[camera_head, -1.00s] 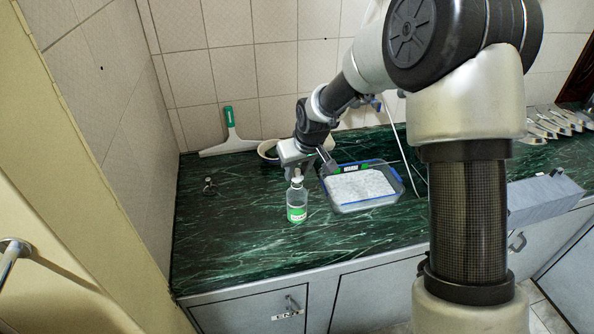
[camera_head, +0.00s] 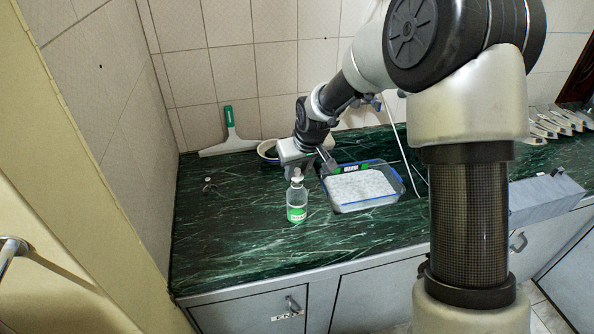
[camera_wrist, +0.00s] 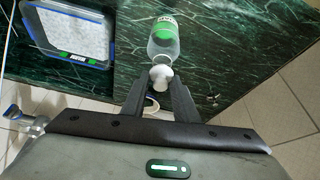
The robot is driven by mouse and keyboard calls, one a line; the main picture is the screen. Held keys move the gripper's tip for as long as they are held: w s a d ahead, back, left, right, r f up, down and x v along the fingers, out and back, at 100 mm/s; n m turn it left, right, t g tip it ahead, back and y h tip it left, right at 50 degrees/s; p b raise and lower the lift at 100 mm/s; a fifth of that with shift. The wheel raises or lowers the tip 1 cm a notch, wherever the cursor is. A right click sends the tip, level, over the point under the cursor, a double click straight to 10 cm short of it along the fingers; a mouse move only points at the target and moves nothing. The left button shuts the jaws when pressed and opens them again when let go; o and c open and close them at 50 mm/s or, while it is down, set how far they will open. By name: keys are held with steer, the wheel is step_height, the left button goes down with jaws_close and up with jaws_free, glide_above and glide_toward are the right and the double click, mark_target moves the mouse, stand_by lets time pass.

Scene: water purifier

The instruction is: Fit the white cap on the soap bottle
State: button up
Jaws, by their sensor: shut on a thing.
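The clear soap bottle (camera_head: 296,203) with a green label stands upright on the dark green counter. It also shows in the wrist view (camera_wrist: 164,42). The white cap (camera_wrist: 161,75) is at the bottle's mouth, between my fingertips. In the head view the white cap (camera_head: 297,177) lines up over the bottle neck. I cannot tell whether it is fully seated or just touching. My gripper (camera_wrist: 160,83) is shut on the white cap, with a dark finger on each side. In the head view my fingers are partly hidden by the wrist.
A clear tub with a blue rim (camera_head: 380,206) stands close to the right of the bottle. A bowl (camera_head: 267,152) and a squeegee (camera_head: 230,142) are behind. A small metal item (camera_head: 209,184) lies to the left. The counter in front of the bottle is clear.

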steer(key=shift+f+b, duration=0.8)
steer(key=shift+f, duration=0.2)
steer(key=o, duration=1.1)
steer(key=shift+r, duration=0.15)
steer(key=v, duration=1.7)
steer(key=shift+p, duration=0.45)
steer(key=shift+s+r, duration=0.1)
steer(key=s+d+r+m+p, duration=0.1)
steer(key=s+d+r, duration=0.2)
steer(key=s, duration=0.5)
steer(key=s+d+r+m+h+p, duration=0.1)
steer(key=s+d+r+m+p, duration=0.1)
steer(key=s+d+r, duration=0.2)
steer(key=s+d+r+m+t+h+p, duration=0.1)
steer(key=s+d+r+m+p, duration=0.1)
steer(key=s+d, duration=0.5)
steer(key=s+r, duration=0.1)
steer(key=s, duration=0.5)
steer(key=shift+r, duration=0.4)
